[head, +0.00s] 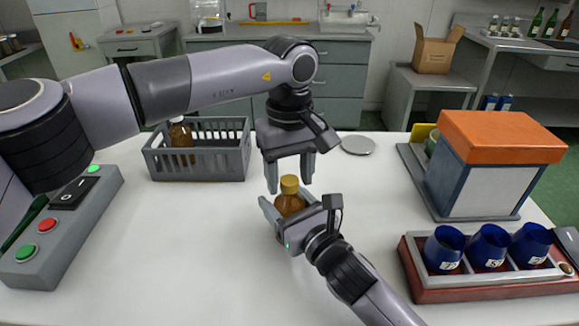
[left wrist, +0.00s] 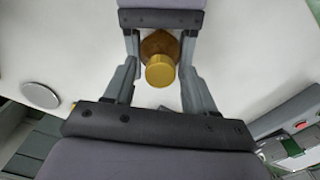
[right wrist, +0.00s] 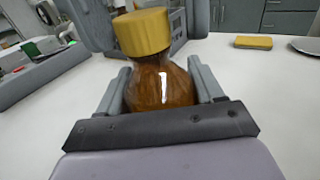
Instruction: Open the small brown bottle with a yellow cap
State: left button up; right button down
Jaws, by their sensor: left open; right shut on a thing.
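The small brown bottle (head: 290,204) stands upright near the middle of the white table, with its yellow cap (head: 289,184) on. My right gripper (head: 279,209) is shut on the bottle's body from the front; the bottle (right wrist: 160,84) and cap (right wrist: 142,32) fill the middle of the right wrist view. My left gripper (head: 290,186) points down from above, open, its fingers on either side of the cap with gaps. In the left wrist view the cap (left wrist: 160,71) lies between the open fingers. I cannot tell whether the bottle's base touches the table.
A grey crate (head: 198,166) with a brown bottle (head: 181,140) stands at the back left. A control box (head: 60,232) with buttons is at the left. An orange-topped box (head: 495,160) and a red tray (head: 415,262) with blue cups are at the right. A grey disc (head: 357,145) lies behind.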

pick_arm(q)
grip_shut()
